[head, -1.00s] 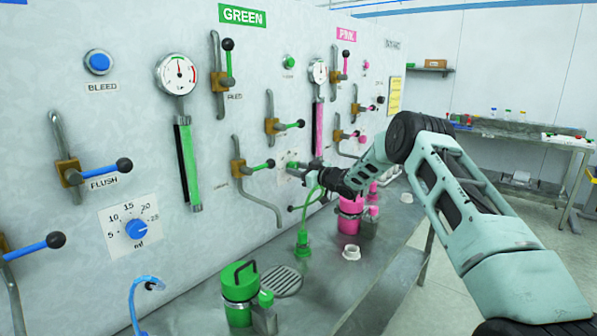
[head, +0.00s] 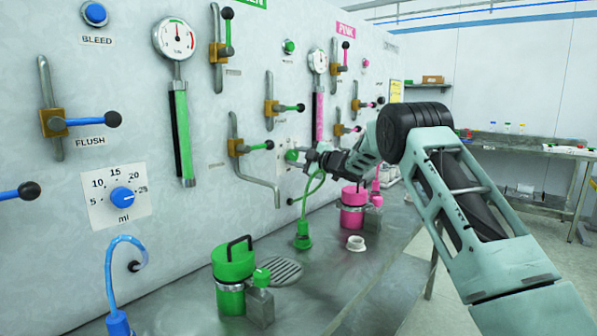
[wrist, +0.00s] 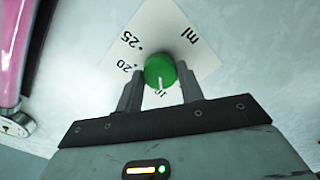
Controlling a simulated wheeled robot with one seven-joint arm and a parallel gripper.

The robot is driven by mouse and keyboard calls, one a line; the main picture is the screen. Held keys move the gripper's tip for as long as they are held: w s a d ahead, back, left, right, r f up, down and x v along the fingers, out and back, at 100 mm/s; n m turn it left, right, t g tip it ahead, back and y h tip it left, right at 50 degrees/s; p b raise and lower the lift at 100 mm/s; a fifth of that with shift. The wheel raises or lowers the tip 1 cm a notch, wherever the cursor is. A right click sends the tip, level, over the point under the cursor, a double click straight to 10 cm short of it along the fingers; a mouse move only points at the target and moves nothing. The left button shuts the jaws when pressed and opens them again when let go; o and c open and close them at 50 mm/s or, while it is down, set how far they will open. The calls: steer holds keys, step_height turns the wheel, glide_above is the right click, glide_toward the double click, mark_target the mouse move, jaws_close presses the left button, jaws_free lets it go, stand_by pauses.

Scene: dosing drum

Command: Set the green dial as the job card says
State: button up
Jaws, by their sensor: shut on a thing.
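The green dial (wrist: 160,70) is a round knob with a white pointer line, on a white scale plate (wrist: 188,50) marked in ml. In the wrist view 25 and 20 show on the left; the pointer points down at a partly covered number that looks like 10. My gripper (wrist: 160,92) is shut on the dial, one finger on each side. The left finger hides part of the scale. In the head view my gripper (head: 312,155) reaches the dial (head: 291,155) on the panel. A yellow sheet (head: 395,92) hangs at the panel's far end, its writing too small to read.
A blue dial (head: 122,198) and several levers stick out from the panel. A green hose (head: 309,195) hangs just below my gripper. Green (head: 232,262) and pink (head: 352,208) canisters stand on the bench (head: 330,265). A side table (head: 530,150) stands at the back right.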

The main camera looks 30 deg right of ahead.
steer(key=n+b, duration=0.4)
steer(key=b, duration=0.1)
steer(key=shift+f+n, duration=0.3)
steer(key=shift+f, duration=0.05)
steer(key=n+b, duration=0.1)
steer(key=b, duration=0.1)
steer(key=n+b, duration=0.2)
steer(key=shift+r+n, duration=0.2)
steer(key=shift+n, duration=0.1)
steer(key=o, duration=1)
steer(key=shift+r, duration=0.1)
steer(key=b+v, duration=0.2)
steer(key=v, duration=1.5)
steer(key=shift+s, duration=0.2)
steer(key=shift+d, duration=0.1)
